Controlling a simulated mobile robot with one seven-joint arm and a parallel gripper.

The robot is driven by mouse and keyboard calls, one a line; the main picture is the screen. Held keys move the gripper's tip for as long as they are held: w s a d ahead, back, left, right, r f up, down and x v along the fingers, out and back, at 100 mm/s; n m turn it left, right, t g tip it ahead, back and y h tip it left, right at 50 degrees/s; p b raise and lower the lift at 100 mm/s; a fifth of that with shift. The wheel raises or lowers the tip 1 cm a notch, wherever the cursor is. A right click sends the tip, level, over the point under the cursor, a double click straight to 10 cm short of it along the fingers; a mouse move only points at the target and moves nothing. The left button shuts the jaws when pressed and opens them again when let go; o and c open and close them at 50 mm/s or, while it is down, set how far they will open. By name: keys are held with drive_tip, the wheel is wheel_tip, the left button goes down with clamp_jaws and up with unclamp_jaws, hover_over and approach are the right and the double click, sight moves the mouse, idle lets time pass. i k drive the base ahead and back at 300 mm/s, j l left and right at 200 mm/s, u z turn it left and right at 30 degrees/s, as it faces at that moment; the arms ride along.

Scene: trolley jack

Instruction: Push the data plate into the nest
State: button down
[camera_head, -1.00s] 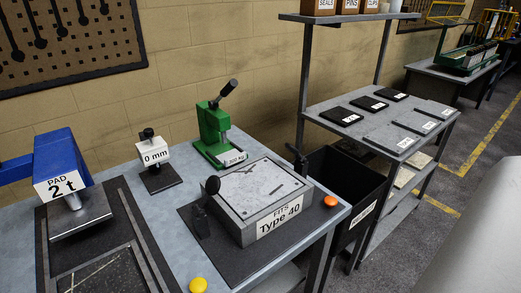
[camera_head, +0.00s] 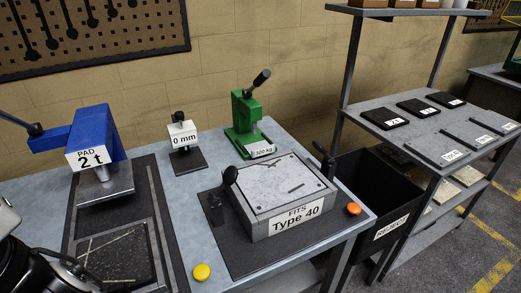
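A grey block labelled "FITS Type 40" (camera_head: 247,213) sits on a dark mat on the bench. Its pale, speckled top face (camera_head: 275,177) carries a small dark bar or slot (camera_head: 296,189). A black toggle clamp (camera_head: 217,199) stands at its left front corner, with a dark lever at its far right corner. I cannot tell for certain which piece is the data plate or whether this block is the nest. Part of my arm shows at the lower left edge. My gripper's fingers are not in view.
On the bench are a blue "PAD 2 t" press (camera_head: 104,134), a "0 mm" gauge (camera_head: 186,136), a green press (camera_head: 245,123), a yellow button (camera_head: 202,272) and an orange button (camera_head: 353,209). A black "REJECT" bin (camera_head: 375,190) and a shelf (camera_head: 372,117) with labelled plates stand right.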

sight(255, 150)
drive_tip(key=i+l+u, duration=0.2)
drive_tip(key=l, duration=1.1)
drive_tip(key=l+u, duration=0.2)
drive_tip(key=l, duration=1.1)
